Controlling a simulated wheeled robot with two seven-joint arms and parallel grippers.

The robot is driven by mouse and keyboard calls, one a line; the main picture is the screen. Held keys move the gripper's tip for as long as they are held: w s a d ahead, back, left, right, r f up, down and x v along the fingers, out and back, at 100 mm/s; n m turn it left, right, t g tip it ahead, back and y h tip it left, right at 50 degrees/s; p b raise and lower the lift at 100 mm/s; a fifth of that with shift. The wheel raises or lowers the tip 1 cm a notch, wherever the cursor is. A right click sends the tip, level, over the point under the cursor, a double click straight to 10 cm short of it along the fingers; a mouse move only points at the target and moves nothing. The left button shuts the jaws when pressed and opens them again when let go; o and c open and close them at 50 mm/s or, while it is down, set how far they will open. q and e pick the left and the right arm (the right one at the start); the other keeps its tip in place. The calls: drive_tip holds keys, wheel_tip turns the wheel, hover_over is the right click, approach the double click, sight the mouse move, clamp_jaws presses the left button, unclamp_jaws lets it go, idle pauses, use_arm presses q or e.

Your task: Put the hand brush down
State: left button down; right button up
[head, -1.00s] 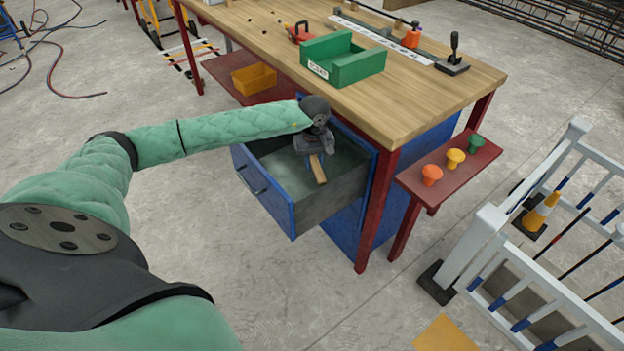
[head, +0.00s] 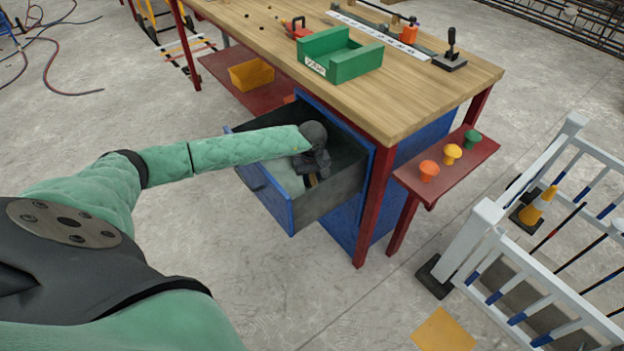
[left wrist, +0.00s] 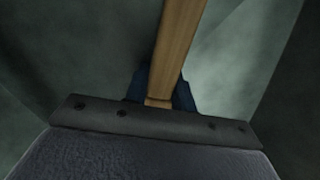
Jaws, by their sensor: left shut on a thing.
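The hand brush (left wrist: 178,45) shows in the left wrist view as a wooden handle running up from between blue finger pads. In the head view only a small bit of it shows below the gripper. My left gripper (head: 311,180) is shut on the brush, down inside the open blue drawer (head: 330,203) under the workbench. The drawer's grey floor shows close around the handle in the wrist view. I cannot tell whether the brush touches the floor. The bristles are hidden. My right gripper is not in view.
The wooden workbench (head: 420,95) stands above the drawer, with a green bin (head: 342,58) on top. A red shelf with orange, yellow and green knobs (head: 452,153) sits to the right. A yellow bin (head: 251,75) is on the lower shelf. White railings (head: 487,222) stand at right.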

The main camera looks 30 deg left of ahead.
sight(312, 176)
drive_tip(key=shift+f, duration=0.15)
use_arm(q)
drive_tip(key=shift+f, duration=0.1)
drive_tip(key=c, duration=1.6)
unclamp_jaws()
drive_tip(key=o, duration=0.4)
drive_tip(key=shift+o, duration=0.2)
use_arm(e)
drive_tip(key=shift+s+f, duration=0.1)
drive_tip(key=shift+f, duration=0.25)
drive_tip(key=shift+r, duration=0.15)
use_arm(q)
drive_tip(key=shift+r, duration=0.5)
wheel_tip(312, 176, up, 10)
drive_tip(key=shift+b, duration=0.55)
drive_tip(key=shift+r, duration=0.65)
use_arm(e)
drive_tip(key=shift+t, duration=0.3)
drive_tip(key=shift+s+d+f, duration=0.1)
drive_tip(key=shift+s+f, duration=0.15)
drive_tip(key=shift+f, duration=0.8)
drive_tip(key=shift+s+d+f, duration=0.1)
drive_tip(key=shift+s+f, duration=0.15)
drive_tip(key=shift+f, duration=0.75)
